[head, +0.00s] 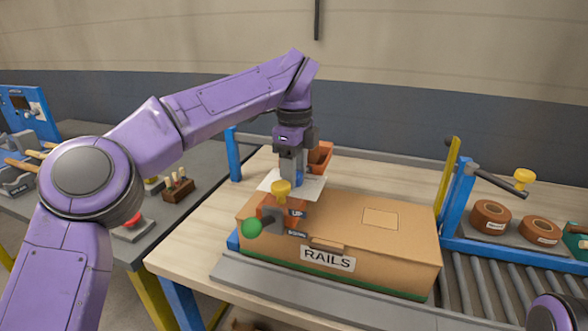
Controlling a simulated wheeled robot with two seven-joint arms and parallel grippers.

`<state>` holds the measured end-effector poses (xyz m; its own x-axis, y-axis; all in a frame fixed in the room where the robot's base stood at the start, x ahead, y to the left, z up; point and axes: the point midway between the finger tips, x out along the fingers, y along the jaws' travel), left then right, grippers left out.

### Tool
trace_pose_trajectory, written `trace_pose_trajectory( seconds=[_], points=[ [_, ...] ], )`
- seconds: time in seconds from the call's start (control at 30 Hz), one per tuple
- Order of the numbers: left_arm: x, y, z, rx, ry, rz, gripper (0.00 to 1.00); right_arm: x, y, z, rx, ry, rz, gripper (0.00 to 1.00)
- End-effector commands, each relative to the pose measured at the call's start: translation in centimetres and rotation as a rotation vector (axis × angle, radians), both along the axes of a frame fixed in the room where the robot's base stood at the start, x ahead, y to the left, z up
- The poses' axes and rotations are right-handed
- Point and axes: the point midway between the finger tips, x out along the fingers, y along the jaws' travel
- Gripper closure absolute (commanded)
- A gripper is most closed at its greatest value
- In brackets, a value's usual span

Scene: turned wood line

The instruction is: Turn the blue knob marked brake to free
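My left gripper (290,172) points down over a white plate (312,187) at the back left of the carton. A small blue part (299,177), which looks like the blue knob, shows right at the fingers. The fingers hide most of it, so its turn position and any brake or free marking cannot be read. I cannot tell whether the fingers are closed on it or only beside it. My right gripper is out of view; only a purple piece of my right arm shows at the lower right.
A carton marked RAILS (345,240) fills the bench front.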

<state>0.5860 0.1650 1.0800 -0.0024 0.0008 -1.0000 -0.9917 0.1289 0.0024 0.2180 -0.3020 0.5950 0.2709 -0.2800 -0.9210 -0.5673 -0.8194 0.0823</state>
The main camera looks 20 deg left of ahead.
Motion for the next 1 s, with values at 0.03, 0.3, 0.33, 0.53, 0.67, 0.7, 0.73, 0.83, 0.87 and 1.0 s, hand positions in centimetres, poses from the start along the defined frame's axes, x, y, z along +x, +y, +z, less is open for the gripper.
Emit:
trace_pose_trajectory(
  seconds=[0.03, 0.3, 0.33, 0.53, 0.67, 0.7, 0.73, 0.83, 0.87, 1.0],
  points=[
    [0.0, 0.0, -0.2, 0.001, 0.002, -0.001, 0.34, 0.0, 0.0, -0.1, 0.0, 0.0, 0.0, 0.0],
    [0.0, 0.0, 0.0, 0.0, -0.001, -0.002, 0.31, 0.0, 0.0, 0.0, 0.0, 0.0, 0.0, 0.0],
    [0.0, 0.0, 0.1, 0.0, -0.002, -0.002, 0.31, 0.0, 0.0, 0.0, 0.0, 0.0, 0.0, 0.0],
    [0.1, -0.1, 3.7, 0.001, -0.005, 0.002, 0.31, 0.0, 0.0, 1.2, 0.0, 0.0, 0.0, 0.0],
    [0.1, 0.0, 7.1, 0.002, -0.004, 0.002, 0.31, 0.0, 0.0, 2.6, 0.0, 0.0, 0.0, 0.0],
    [0.1, -0.1, 8.0, 0.002, -0.003, 0.001, 0.31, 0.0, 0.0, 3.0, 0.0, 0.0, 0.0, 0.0],
    [0.1, -0.1, 8.5, 0.001, -0.002, 0.001, 0.31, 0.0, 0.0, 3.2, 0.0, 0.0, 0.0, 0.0],
    [0.1, 0.0, 9.9, 0.002, 0.0, 0.0, 0.31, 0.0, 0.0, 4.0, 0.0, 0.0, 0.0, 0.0],
    [0.1, 0.0, 10.2, 0.002, 0.0, 0.0, 0.31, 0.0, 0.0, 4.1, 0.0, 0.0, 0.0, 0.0],
    [0.1, 0.0, 10.5, 0.001, 0.001, -0.001, 0.31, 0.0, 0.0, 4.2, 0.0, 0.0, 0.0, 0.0]
  ],
)
